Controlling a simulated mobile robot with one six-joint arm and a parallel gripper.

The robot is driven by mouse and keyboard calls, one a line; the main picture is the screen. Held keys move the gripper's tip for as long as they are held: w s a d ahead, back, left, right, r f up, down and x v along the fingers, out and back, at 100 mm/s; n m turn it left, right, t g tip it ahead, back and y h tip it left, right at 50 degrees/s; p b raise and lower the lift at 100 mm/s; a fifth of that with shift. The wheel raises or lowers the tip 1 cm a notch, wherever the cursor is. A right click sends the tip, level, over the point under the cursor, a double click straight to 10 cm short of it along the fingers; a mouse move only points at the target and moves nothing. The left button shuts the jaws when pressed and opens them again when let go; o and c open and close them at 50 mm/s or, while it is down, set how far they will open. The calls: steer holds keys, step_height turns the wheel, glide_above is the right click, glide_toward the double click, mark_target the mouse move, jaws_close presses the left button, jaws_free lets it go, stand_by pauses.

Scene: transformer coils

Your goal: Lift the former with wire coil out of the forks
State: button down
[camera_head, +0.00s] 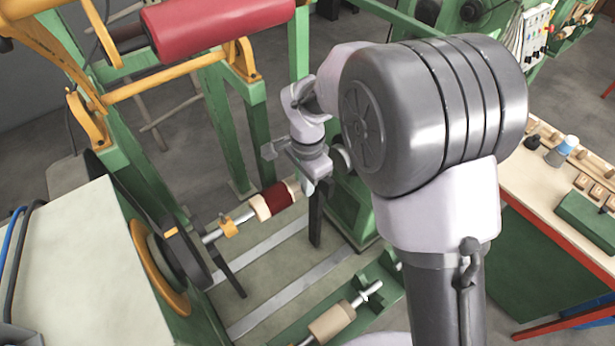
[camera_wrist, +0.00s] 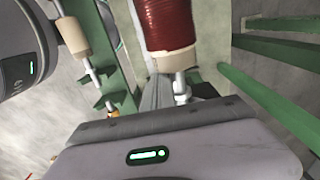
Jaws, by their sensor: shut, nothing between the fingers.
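The former with wire coil (camera_head: 275,202) has a dark red winding and cream ends. In the head view it sits on a metal shaft between the round faceplate at left and a green housing at right. In the wrist view the coil (camera_wrist: 168,25) is at top centre, with its cream end and shaft stub towards my gripper. My gripper (camera_head: 313,186) is just beyond the coil's right end in the head view, shut and empty. Its fingertips are hard to make out. Two dark uprights stand near the shaft; I cannot tell whether they bear it.
A bare beige former (camera_head: 332,322) lies on a shaft in a low green stand (camera_head: 392,262) in front. A large red roller (camera_head: 220,25) hangs at upper left. An orange-rimmed faceplate (camera_head: 158,262) is at left. A wooden workbench (camera_head: 540,165) stands at right.

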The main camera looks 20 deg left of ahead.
stand_by(0.3)
steer(key=shift+s+a+f+b, duration=0.15)
steer(key=shift+s+a+b, duration=0.25)
steer(key=shift+s+a, duration=0.2)
steer(key=shift+s, duration=0.2)
